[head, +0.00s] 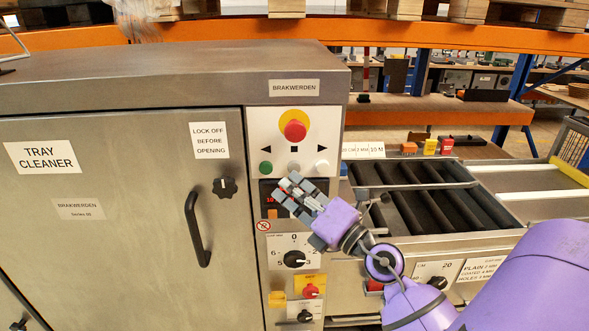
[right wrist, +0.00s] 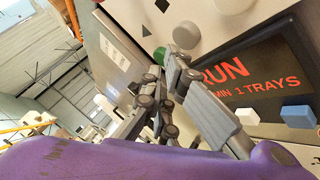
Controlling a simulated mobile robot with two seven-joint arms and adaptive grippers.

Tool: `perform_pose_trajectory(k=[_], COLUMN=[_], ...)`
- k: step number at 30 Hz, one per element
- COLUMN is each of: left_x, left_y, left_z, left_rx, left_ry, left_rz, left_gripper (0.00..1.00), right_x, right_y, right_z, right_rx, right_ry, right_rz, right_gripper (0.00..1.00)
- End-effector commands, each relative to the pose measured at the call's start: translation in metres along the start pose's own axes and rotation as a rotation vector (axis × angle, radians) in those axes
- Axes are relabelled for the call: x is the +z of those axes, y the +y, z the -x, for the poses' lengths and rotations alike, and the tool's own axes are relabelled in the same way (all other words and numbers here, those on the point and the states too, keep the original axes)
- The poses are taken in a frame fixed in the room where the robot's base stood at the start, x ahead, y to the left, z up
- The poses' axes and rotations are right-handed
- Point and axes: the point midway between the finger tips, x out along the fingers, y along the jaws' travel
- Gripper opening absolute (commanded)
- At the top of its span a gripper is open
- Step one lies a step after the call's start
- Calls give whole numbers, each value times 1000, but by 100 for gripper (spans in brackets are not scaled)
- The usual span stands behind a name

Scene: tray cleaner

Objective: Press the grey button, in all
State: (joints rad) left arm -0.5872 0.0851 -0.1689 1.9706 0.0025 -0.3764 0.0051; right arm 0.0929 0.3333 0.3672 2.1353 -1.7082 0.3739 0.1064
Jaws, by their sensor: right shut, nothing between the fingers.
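The grey button (right wrist: 187,35) shows in the right wrist view as a round knob on the pale control panel, beside the green button (right wrist: 159,56). In the head view the panel (head: 258,142) also carries the green button (head: 266,168) and a pale button (head: 321,168). My right gripper (head: 291,187) is shut and empty, its fingertips just below the button row and in front of the display. In the right wrist view its fingertips (right wrist: 174,72) are close by the grey button; I cannot tell whether they touch it. My left gripper is not in view.
A red emergency stop (head: 295,130) sits above the button row. The lit display (right wrist: 262,75) lies below it, with a white button (right wrist: 246,115) under it. A rotary knob (head: 294,259) is lower down. The door handle (head: 197,230) sticks out at left; the conveyor (head: 415,200) is at right.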

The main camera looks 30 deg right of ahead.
Motion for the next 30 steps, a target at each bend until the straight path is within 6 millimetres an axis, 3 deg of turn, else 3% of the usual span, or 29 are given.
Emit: perform_pose_trajectory(k=[30], left_x=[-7], left_y=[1], left_z=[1], left_rx=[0], left_ry=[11], left_rz=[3], left_gripper=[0], right_x=[6], right_y=[-6], right_z=[-8], right_rx=[0], right_ry=[0], right_rz=[0], right_gripper=[0])
